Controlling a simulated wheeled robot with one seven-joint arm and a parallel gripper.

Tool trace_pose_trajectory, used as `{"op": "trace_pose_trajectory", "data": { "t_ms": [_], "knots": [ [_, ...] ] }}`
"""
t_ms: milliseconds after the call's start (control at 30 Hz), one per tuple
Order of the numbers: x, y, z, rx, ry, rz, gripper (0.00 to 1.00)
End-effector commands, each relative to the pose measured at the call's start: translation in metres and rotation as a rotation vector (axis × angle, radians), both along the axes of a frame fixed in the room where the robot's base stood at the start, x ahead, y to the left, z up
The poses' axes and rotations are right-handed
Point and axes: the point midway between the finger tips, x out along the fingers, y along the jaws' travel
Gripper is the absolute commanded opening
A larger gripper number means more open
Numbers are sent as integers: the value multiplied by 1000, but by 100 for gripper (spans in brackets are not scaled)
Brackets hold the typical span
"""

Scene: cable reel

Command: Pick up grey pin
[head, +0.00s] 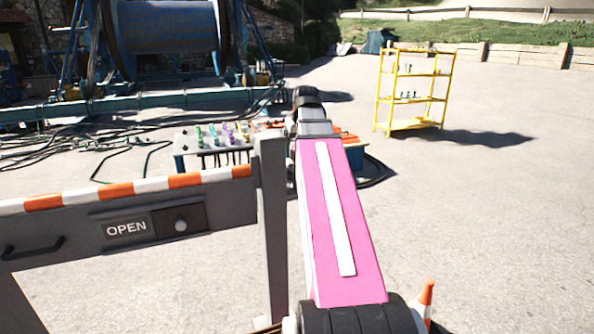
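I cannot make out a grey pin for certain. Small dark upright items (409,95) stand on a middle shelf of the yellow rack (378,98), too small to identify. More small items (402,69) sit on the shelf above. My pink arm reaches forward from the bottom centre, up to a dark joint. My gripper does not show; the arm's far end is hidden or out of sight, so I cannot see its fingers or anything in them.
A grey barrier (230,207) with an OPEN sign (127,228) stands close at left. Behind it is a table (180,152) with coloured connectors (222,133). A large blue cable reel (165,28) and loose cables (60,150) lie beyond. A traffic cone (426,298) stands lower right. Right-hand pavement is clear.

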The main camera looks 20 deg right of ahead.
Motion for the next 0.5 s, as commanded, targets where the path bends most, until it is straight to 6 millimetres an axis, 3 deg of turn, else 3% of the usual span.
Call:
{"op": "trace_pose_trajectory", "data": {
  "t_ms": [267, 500],
  "knots": [
    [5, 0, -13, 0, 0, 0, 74],
    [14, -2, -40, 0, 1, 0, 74]
  ]
}}
